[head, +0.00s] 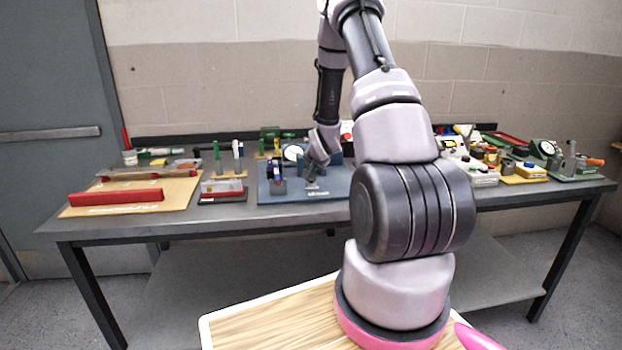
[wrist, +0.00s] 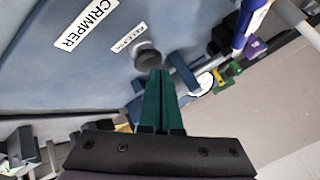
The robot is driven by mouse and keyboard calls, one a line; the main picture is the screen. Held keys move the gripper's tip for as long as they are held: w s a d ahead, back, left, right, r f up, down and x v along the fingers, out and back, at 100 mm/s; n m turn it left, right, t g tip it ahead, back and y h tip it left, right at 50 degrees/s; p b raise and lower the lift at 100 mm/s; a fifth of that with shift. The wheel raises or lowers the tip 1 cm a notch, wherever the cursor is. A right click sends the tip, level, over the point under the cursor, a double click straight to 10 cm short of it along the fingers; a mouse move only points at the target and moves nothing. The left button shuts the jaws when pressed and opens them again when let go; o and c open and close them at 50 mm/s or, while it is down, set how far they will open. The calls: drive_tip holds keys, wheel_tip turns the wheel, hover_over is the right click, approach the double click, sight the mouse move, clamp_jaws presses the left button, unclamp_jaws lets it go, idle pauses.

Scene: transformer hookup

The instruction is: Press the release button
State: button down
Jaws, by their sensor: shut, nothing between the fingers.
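The release button is a dark grey round knob (wrist: 147,54) on the blue board, beside a small white label (wrist: 129,38) that seems to read "RELEASE". My gripper (wrist: 158,74) has its two green fingers together and empty. In the wrist view the fingertips are right at the button's edge and overlap it a little; I cannot tell whether they touch it. A larger label (wrist: 86,25) reads "CRIMPER". In the head view my gripper (head: 312,182) points down over the blue board (head: 342,192), and the button cannot be made out.
The blue board stands on a long grey table (head: 240,222). A blue-and-white upright tool (wrist: 250,22) is near the fingers at the right. A red bar (head: 115,197) on a wooden board lies at the left. Several small devices crowd the right end.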

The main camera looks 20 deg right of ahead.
sight(311, 178)
drive_tip(key=shift+f, duration=0.45)
idle(0.7)
drive_tip(key=shift+r, duration=3.4)
